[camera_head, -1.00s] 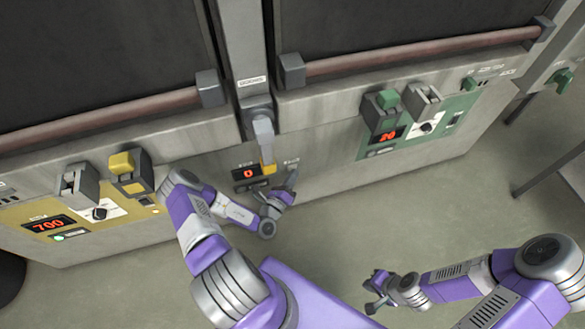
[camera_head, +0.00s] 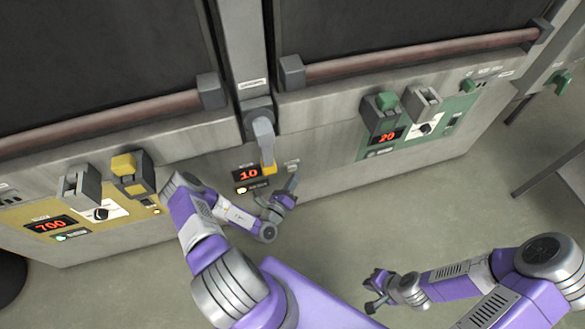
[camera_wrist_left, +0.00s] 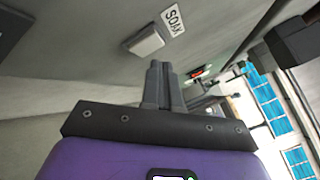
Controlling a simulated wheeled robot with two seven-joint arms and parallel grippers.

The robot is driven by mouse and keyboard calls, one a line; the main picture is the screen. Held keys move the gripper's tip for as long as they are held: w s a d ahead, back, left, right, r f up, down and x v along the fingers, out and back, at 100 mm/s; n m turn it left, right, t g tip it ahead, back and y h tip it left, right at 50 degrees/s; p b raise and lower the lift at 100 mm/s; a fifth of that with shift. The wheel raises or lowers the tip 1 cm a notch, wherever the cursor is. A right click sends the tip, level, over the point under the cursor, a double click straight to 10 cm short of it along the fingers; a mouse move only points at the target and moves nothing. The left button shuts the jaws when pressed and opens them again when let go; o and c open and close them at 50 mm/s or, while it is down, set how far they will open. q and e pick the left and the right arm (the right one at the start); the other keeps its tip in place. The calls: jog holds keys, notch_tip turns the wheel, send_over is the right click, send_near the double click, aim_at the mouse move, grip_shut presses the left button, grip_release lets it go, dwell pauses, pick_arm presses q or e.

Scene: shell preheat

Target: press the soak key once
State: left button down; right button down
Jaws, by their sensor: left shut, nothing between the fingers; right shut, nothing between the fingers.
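In the left wrist view, the key (camera_wrist_left: 146,42) sits beside a white "SOAK" label (camera_wrist_left: 172,18). My left gripper (camera_head: 293,182) is shut and empty, with its tips just below the key. In the wrist view its fingers (camera_wrist_left: 160,75) point at the key and look slightly apart from it. The middle display (camera_head: 248,174) reads 10, and a small lamp (camera_head: 242,190) below it is lit. My right gripper (camera_head: 371,292) is shut and empty over the floor.
The yellow panel (camera_head: 20,215) at left shows 700; the green panel (camera_head: 455,105) at right shows 20. A table (camera_head: 550,168) stands at far right. Floor in front is clear.

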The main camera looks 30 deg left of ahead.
pick_arm(q)
jog(key=shift+s+d+p, duration=0.9)
jog(key=shift+s+d, duration=0.75)
jog(key=shift+d, duration=0.25)
